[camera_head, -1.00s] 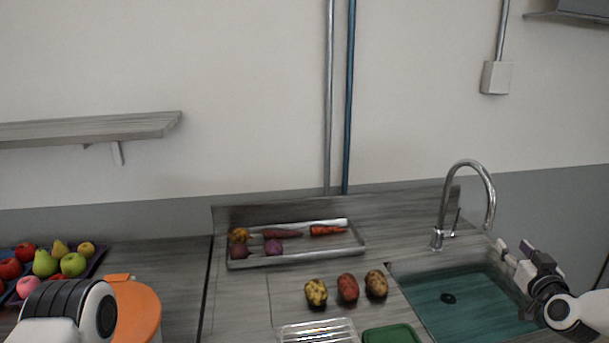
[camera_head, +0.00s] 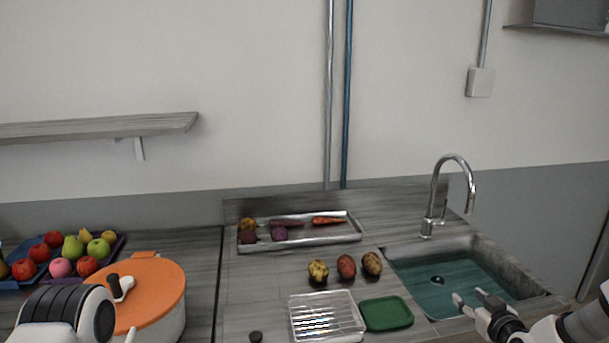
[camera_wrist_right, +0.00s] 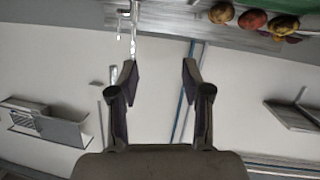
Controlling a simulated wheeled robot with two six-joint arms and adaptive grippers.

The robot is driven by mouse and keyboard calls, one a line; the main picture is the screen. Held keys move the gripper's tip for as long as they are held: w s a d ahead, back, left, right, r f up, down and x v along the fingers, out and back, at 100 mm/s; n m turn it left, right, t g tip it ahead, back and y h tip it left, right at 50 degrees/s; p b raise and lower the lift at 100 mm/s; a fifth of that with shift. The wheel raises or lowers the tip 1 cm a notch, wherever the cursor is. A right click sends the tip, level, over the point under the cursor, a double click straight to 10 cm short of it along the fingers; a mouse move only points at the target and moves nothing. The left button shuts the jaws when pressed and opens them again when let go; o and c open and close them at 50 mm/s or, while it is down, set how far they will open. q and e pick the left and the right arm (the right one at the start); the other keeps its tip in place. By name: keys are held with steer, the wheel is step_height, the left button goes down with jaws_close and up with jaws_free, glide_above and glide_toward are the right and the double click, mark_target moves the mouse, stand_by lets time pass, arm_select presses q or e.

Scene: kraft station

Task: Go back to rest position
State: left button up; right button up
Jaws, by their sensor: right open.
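My right gripper (camera_head: 470,301) is open and empty at the front right of the sink in the head view. In the right wrist view its two fingers (camera_wrist_right: 160,80) stand wide apart with nothing between them. My left arm comes in at the bottom left of the head view, in front of an orange-lidded pot, and its gripper fingers are not visible.
The sink (camera_head: 388,268) with a tall faucet (camera_head: 433,200) is at right. Potatoes (camera_head: 346,267), a metal tray (camera_head: 345,236), a clear container (camera_head: 325,318) and a green lid (camera_head: 387,314) lie on the counter. An orange-lidded pot (camera_head: 150,300) and fruit tray (camera_head: 119,244) are at left.

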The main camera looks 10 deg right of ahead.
steer(key=s+a+f+n+g+y, duration=0.1)
steer(key=s+a+f+g, duration=0.3)
steer(key=s+a+f, duration=0.55)
steer(key=s+a+f+n+g+y, duration=0.15)
steer(key=s+a+f+g, duration=0.4)
steer(key=f, duration=0.65)
steer(key=s+a+f+m+g, duration=0.2)
steer(key=s, duration=0.9)
steer(key=s+a+f+m+g+h, duration=0.1)
steer(key=s+a+m+g, duration=0.1)
steer(key=s, duration=0.9)
steer(key=shift+s+a+f+g, duration=0.4)
steer(key=shift+a+g, duration=0.15)
steer(key=shift+g, duration=0.1)
steer(key=shift+r+h, duration=0.1)
steer(key=shift+h, duration=0.15)
